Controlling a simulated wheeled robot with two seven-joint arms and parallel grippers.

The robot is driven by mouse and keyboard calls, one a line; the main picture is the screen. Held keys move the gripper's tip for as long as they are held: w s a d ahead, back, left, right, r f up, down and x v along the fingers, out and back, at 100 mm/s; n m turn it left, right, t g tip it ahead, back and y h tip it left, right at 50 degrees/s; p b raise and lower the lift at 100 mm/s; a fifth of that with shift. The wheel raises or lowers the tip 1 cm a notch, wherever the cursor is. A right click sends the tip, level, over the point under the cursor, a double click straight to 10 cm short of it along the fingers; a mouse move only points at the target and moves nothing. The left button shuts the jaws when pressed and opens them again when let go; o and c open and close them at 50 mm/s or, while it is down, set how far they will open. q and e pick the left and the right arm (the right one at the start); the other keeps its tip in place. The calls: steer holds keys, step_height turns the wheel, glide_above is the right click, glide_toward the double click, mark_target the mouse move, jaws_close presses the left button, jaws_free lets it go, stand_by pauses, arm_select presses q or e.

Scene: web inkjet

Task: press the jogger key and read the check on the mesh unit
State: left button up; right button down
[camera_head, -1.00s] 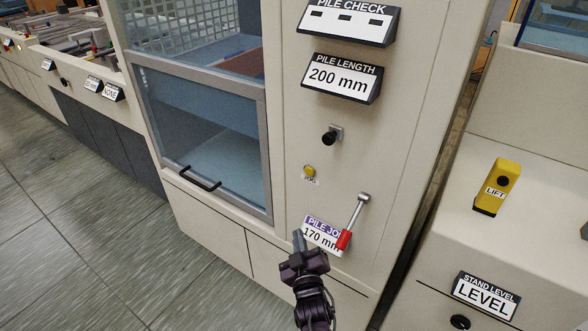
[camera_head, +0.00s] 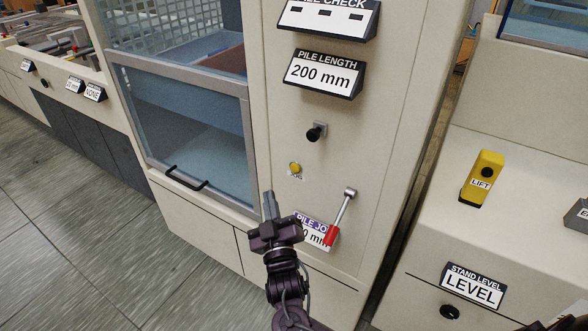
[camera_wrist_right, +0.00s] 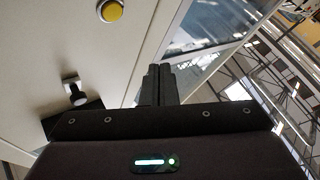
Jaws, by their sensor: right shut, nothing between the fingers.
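The jogger key appears to be the small yellow round button (camera_head: 295,168), with a small label under it, on the cream panel of the mesh unit (camera_head: 395,130). In the right wrist view the yellow button (camera_wrist_right: 111,11) is at the top edge. The PILE CHECK display (camera_head: 328,18) is cut at the top of the head view and shows three dark marks. My right gripper (camera_head: 268,200) is shut and empty, below and left of the button, apart from it in the picture. Its fingers (camera_wrist_right: 160,82) also show in the wrist view. My left gripper is not in view.
A black knob (camera_head: 316,132) sits above the button, below the PILE LENGTH sign (camera_head: 322,74) reading 200 mm. A red-handled lever (camera_head: 341,215) is to the lower right, partly over the PILE JO… sign (camera_head: 312,222). A handled window (camera_head: 185,130) is left. A yellow LIFT block (camera_head: 482,180) is right.

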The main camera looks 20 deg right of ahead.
mark_target(295, 168)
steer(key=w+d+b, duration=0.1)
steer(key=w+d, duration=0.4)
steer(key=d, duration=0.1)
steer(key=shift+d, duration=0.2)
steer(key=shift+d, duration=0.1)
stand_by(1.9)
steer(key=shift+w+d, duration=0.2)
steer(key=shift+w+d, duration=0.1)
stand_by(0.5)
